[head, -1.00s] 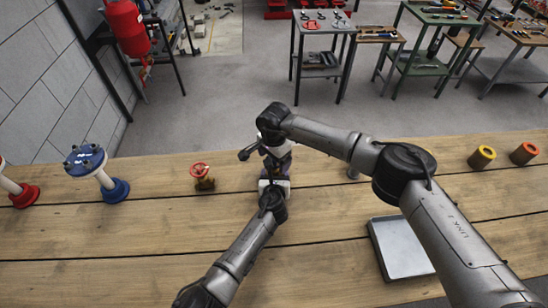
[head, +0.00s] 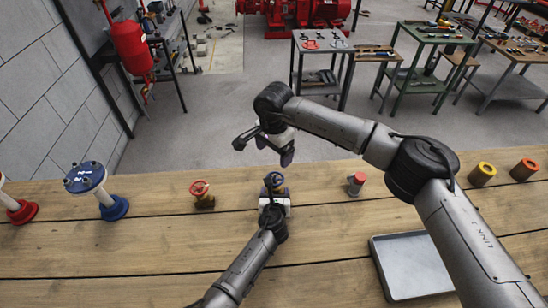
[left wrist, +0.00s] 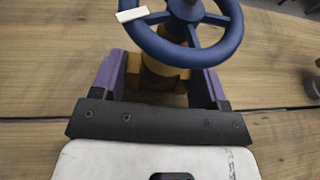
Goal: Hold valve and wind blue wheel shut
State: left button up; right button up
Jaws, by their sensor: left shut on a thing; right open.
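The valve with the blue wheel (head: 274,180) stands upright on the wooden bench in the middle of the head view. In the left wrist view its blue spoked wheel (left wrist: 186,58), with a white mark on the rim, sits above a brass body (left wrist: 160,76). My left gripper (head: 273,200) is shut on that body below the wheel, its purple-sided fingers on either side. My right gripper (head: 264,150) is open and empty, above and apart from the wheel, its fingers spread.
A brass valve with a red wheel (head: 202,195) stands to the left, beyond it a blue flanged piece (head: 87,180). A small red-topped piece (head: 356,183) stands to the right. A grey tray (head: 410,262) lies at front right.

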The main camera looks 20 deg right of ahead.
aim_at(275, 175)
jog(key=shift+r, duration=0.25)
jog(key=f+n, duration=0.2)
jog(key=f, duration=0.2)
jog(key=f+n, duration=0.2)
jog(key=f, duration=0.2)
jog(key=f+n, duration=0.2)
jog(key=f, duration=0.2)
jog(key=shift+w+d, duration=0.1)
jog(key=shift+d, duration=0.15)
dwell(0.6)
jog(key=shift+c, duration=0.4)
